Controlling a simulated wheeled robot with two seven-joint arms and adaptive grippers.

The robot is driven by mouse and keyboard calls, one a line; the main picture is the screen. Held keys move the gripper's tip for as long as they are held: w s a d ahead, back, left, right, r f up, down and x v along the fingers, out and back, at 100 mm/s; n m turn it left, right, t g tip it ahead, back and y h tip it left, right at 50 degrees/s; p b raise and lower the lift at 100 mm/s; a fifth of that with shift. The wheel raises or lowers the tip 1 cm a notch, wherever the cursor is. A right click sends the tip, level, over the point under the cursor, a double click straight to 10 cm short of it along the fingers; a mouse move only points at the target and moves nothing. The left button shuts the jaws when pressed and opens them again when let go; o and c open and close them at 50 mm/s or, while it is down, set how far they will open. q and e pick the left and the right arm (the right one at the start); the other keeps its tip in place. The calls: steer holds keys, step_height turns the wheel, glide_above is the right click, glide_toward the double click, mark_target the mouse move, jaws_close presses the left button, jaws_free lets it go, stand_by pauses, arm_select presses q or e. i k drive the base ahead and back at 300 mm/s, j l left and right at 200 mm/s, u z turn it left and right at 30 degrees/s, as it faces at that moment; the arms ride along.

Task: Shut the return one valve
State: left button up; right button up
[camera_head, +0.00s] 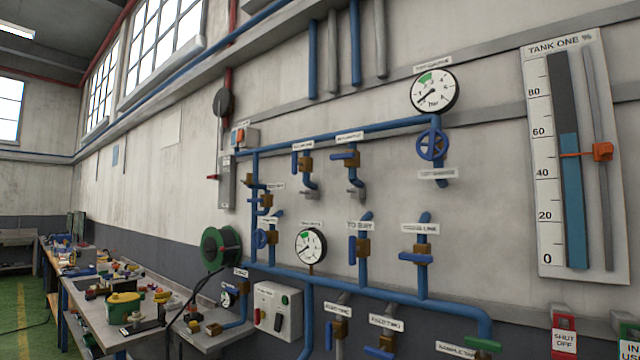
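No valve can be surely picked out as the return one valve, because most of the small labels are too blurred to read. Two blue-handled valves with brass bodies hang under the upper blue pipe: one left (306,163) and one right (353,159). The blurred label (349,136) above the right one may start with "RETURN", but I cannot tell. That valve's blue lever (342,156) looks roughly level, pointing left. Neither of my grippers is in view.
Below are a TO BAY valve (362,248), another blue-handled valve (419,255) and a dial gauge (310,246). A blue handwheel (432,145) sits under the upper gauge (433,92). The TANK ONE level board (545,150) is at right. A cluttered bench (95,305) stands at left.

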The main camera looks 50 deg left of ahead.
mark_target(295, 163)
steer(key=u, duration=1.75)
